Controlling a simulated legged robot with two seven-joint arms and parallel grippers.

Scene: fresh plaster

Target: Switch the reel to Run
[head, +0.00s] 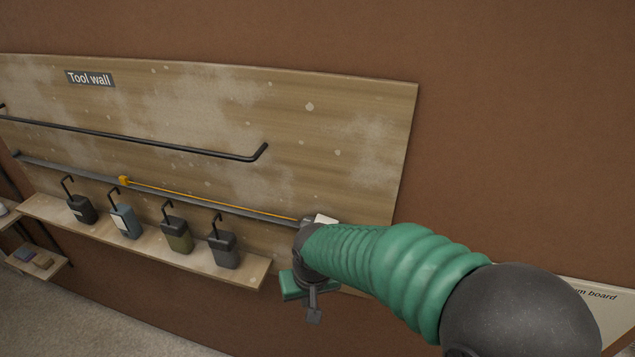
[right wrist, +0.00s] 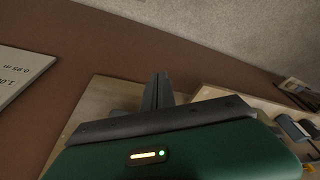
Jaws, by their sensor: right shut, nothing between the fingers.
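A yellow line (head: 210,201) runs along the grey lower rail of the tool wall, from a small yellow block (head: 123,181) to the rail's right end. There it ends at a small pale piece (head: 326,219), probably part of the reel, mostly hidden behind my right wrist. No switch or Run mark can be made out. My right gripper (head: 313,312) hangs below that end, in front of the wall board's lower right part, its fingers together and empty. In the right wrist view its closed fingers (right wrist: 158,92) point at the wooden board. My left gripper is out of view.
The tool wall board (head: 345,110) carries a black upper rail (head: 150,141). Below, several hooked containers, one olive (head: 177,236), stand along a wooden shelf (head: 255,273). A pale lettered board (head: 590,291) is at the lower right, partly behind my arm. The brown wall above is bare.

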